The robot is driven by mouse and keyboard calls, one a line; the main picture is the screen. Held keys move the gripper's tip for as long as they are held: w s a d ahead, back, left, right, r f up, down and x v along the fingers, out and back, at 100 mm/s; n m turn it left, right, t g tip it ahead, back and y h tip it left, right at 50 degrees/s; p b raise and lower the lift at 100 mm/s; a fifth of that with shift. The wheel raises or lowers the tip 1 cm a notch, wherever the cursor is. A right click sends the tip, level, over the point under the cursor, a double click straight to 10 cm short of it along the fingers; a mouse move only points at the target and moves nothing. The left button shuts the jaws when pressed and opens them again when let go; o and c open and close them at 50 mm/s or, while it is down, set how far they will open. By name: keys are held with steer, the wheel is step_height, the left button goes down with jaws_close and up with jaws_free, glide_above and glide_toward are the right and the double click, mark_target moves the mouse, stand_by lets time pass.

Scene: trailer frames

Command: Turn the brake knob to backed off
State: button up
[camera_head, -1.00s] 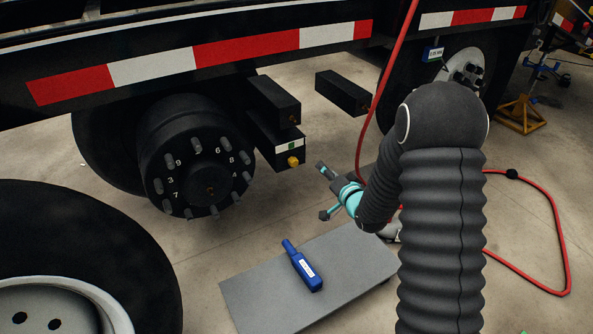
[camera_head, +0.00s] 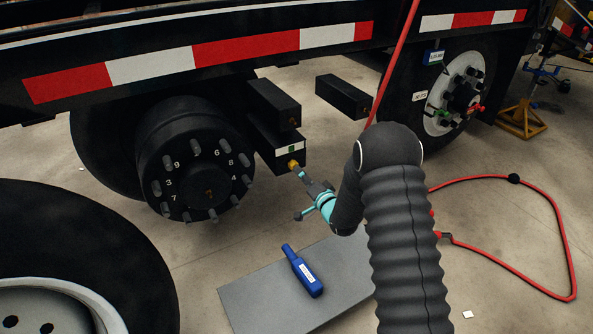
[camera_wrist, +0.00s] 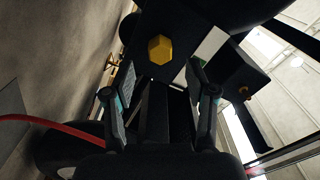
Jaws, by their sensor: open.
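The brake knob is a yellow hexagonal knob (camera_head: 293,164) on the end face of a black box (camera_head: 272,147) under the trailer frame. In the wrist view the yellow knob (camera_wrist: 160,49) is above and between the fingers of my gripper (camera_wrist: 163,92). My gripper (camera_head: 302,187) also shows in the head view, just below and right of the knob. Its fingers are spread and nothing is between them. One fingertip looks close to the knob in the head view; I cannot tell whether it touches. A white label with a green mark (camera_head: 288,148) sits above the knob.
The wheel hub with numbered studs (camera_head: 200,175) is left of the box. A grey board (camera_head: 262,292) on the floor holds a blue tool (camera_head: 303,270). A red hose (camera_head: 540,190) lies at right and hangs behind my arm. A loose tire (camera_head: 60,240) fills the lower left.

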mark_target(293, 165)
steer(key=shift+x, duration=2.25)
jaws_close()
steer(key=shift+n, duration=0.3)
